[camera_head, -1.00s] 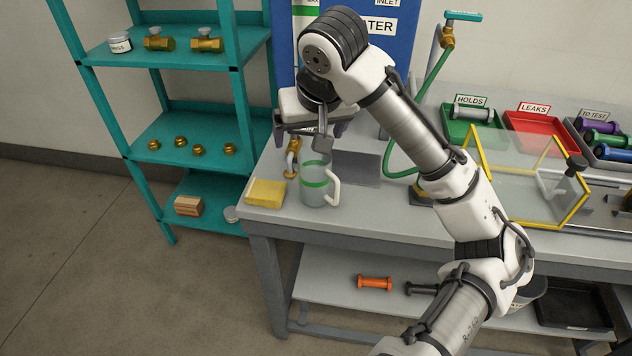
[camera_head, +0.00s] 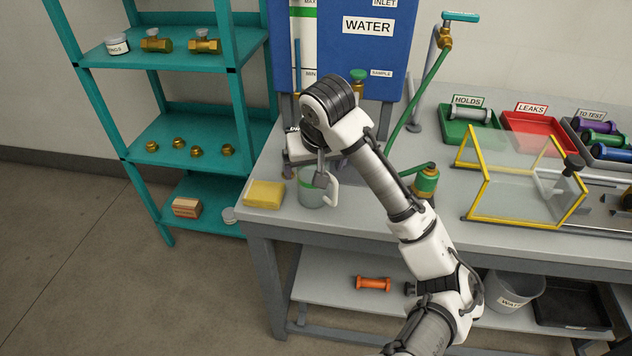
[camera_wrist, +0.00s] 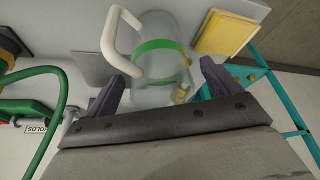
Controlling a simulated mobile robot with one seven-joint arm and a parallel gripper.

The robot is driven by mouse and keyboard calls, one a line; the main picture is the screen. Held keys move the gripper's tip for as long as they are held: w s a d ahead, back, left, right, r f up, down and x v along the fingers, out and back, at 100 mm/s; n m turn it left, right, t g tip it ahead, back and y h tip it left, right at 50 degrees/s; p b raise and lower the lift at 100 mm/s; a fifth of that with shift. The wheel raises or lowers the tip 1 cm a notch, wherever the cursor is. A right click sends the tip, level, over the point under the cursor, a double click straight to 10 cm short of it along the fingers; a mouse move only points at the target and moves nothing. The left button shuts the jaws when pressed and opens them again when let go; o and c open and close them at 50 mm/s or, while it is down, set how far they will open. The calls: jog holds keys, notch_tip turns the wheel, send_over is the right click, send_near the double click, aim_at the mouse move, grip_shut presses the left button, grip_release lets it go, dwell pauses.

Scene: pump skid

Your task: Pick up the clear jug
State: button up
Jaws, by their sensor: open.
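The clear jug (camera_head: 309,193), with a green band and a white handle, stands upright on the bench's left end. My wrist hides its upper part in the head view. In the wrist view the jug (camera_wrist: 163,65) lies between and just beyond the two dark fingers of my gripper (camera_wrist: 164,88), its handle on the left. The fingers are spread apart, one on each side of it. Whether either finger touches the jug I cannot tell.
A yellow sponge (camera_head: 265,194) lies just left of the jug. A green and brass pump (camera_head: 426,181) stands to the right, with a yellow-framed clear guard (camera_head: 520,185) farther right. A blue water tank (camera_head: 372,50) rises behind. A teal shelf (camera_head: 190,130) stands left.

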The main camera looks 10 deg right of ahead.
jog(key=shift+x, duration=1.35)
jog(key=shift+c, duration=0.4)
jog(key=c, duration=1)
jog(key=shift+r, duration=0.2)
